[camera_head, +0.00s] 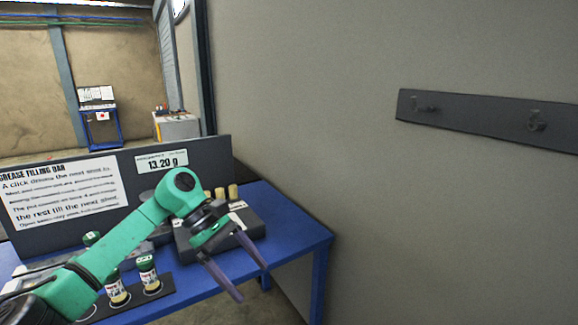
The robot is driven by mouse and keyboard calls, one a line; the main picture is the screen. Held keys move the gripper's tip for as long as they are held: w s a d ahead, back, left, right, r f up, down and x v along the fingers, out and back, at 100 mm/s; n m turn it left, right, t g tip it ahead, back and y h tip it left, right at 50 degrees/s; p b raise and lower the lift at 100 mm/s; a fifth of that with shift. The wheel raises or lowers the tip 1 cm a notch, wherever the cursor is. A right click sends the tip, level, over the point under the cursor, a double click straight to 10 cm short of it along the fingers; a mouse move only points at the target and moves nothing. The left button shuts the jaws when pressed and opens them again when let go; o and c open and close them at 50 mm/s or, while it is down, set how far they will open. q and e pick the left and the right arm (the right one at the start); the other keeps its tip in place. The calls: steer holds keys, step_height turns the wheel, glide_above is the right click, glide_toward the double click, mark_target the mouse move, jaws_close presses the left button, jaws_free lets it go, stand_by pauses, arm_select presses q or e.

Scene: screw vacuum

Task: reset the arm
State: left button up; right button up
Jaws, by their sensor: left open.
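My left gripper (243,281) is in the lower middle of the head view. Its arm is green and reaches in from the lower left. The two purple-grey fingers are spread apart and point down to the right, with nothing between them. They hang over the front right part of the blue table (298,236). My right gripper is not in view.
A dark panel (206,150) reads "13.20 g". A grey wall (360,210) with a hook rail (480,117) stands right.

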arm_select(q)
steer(key=w+d+f+n+t+h, duration=0.6)
steer(key=w+f+n+t+h, duration=0.25)
steer(key=n, duration=0.95)
steer(key=s+a+f+n+t+y, duration=0.25)
steer(key=a+f+n+y, duration=0.35)
steer(key=f+n, duration=0.7)
steer(key=s+a+f+n+t+y, duration=0.1)
steer(key=a+f+n+t+y, duration=0.3)
steer(key=a+f+n, duration=0.8)
steer(key=s+a+f+n+g+y, duration=0.1)
steer(key=s+f+n+g+y, duration=0.15)
steer(key=s+f, duration=0.6)
steer(key=s+a+f+n+g+y, duration=0.2)
steer(key=s+f+n, duration=0.2)
steer(key=s+f, duration=0.5)
steer(key=s+a+f+n+g, duration=0.1)
steer(key=s+f+n+g, duration=0.2)
steer(key=s, duration=1)
steer(key=s+a+f+n+g+y+p, duration=0.1)
steer(key=s+f+n+g, duration=0.2)
steer(key=s+f, duration=0.4)
steer(key=s+n, duration=0.1)
steer(key=s, duration=0.5)
steer(key=shift+s+n+y, duration=0.3)
steer(key=shift+s+n, duration=0.05)
